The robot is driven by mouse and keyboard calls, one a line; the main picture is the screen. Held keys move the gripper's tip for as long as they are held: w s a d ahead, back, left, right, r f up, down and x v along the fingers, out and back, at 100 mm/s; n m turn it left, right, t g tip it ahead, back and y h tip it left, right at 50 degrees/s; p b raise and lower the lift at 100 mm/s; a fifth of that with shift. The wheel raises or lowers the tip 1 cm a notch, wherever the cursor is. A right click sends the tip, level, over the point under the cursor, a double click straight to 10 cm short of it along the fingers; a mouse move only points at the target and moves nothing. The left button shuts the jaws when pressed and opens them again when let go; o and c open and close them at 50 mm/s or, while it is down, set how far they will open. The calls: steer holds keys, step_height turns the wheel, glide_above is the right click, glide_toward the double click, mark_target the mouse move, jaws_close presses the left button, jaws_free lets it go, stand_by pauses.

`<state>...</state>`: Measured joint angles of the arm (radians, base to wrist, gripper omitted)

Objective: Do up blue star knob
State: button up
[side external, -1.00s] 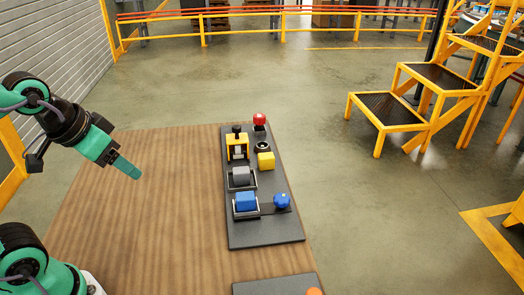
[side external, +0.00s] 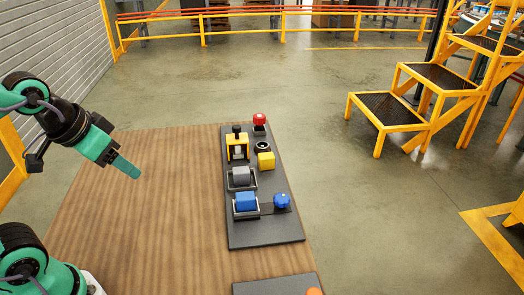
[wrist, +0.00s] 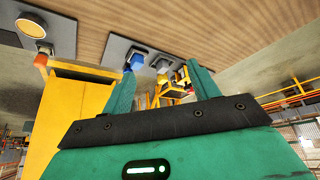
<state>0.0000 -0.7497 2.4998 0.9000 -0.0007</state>
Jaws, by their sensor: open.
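The blue star knob (side external: 282,201) stands at the near right of a dark panel (side external: 265,237) on the wooden table, in the side view. A blue block-like part (side external: 245,201) in a metal bracket sits just left of it. In the wrist view, a small blue shape (wrist: 127,67) that looks like the knob shows beside the left finger, partly hidden. My gripper (side external: 137,174) hangs over the table to the left of the panel, well apart from the knob. In the wrist view its two green fingers (wrist: 160,92) are spread with nothing held between them.
A second panel (side external: 272,287) with an orange part lies nearer. The table between gripper and panel is clear.

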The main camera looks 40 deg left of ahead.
steer(key=shift+w+r, duration=0.1)
steer(key=n+g, duration=0.6)
steer(key=n, duration=1.2)
glide_above(281, 197)
step_height(281, 197, down, 14)
steer(key=shift+w+d, duration=0.1)
steer(key=shift+f, duration=3.9)
